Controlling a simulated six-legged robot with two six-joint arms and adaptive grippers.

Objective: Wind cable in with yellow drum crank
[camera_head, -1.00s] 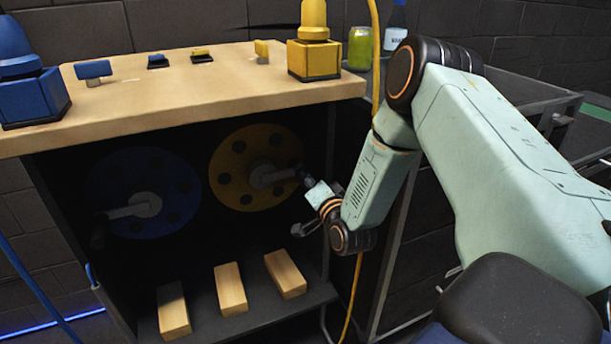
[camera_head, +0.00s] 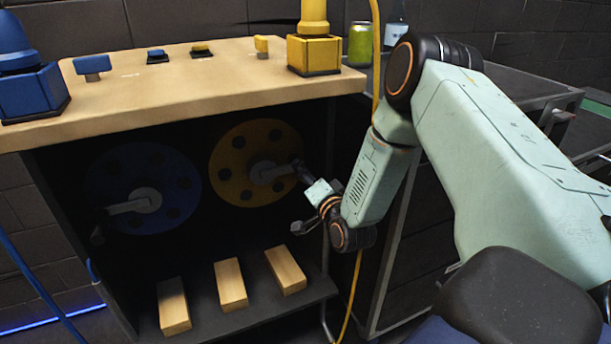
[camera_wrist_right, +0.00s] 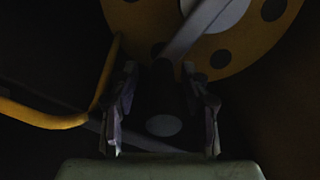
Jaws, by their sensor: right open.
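The yellow drum (camera_head: 232,178) is mounted inside the dark cabinet, right of the blue drum. Its grey crank arm (camera_head: 272,173) points right and ends in a dark handle (camera_head: 298,170). My right gripper (camera_head: 306,186) is at this handle, partly dark in the head view. In the right wrist view, the open fingers (camera_wrist_right: 161,88) stand on either side of the dark handle (camera_wrist_right: 163,103), with gaps visible; the yellow drum (camera_wrist_right: 130,22) is behind. A yellow cable (camera_head: 376,50) hangs down past my right arm, and a yellow tube-like curve (camera_wrist_right: 45,120) shows at left in the wrist view. My left gripper is out of view.
The blue drum (camera_head: 118,190) has its own crank. Several wooden blocks lie on the cabinet's lower shelf, including one (camera_head: 230,286). The wooden top (camera_head: 190,95) carries a blue box (camera_head: 35,95), a yellow box (camera_head: 314,54) and small switches. A green can (camera_head: 359,45) stands behind.

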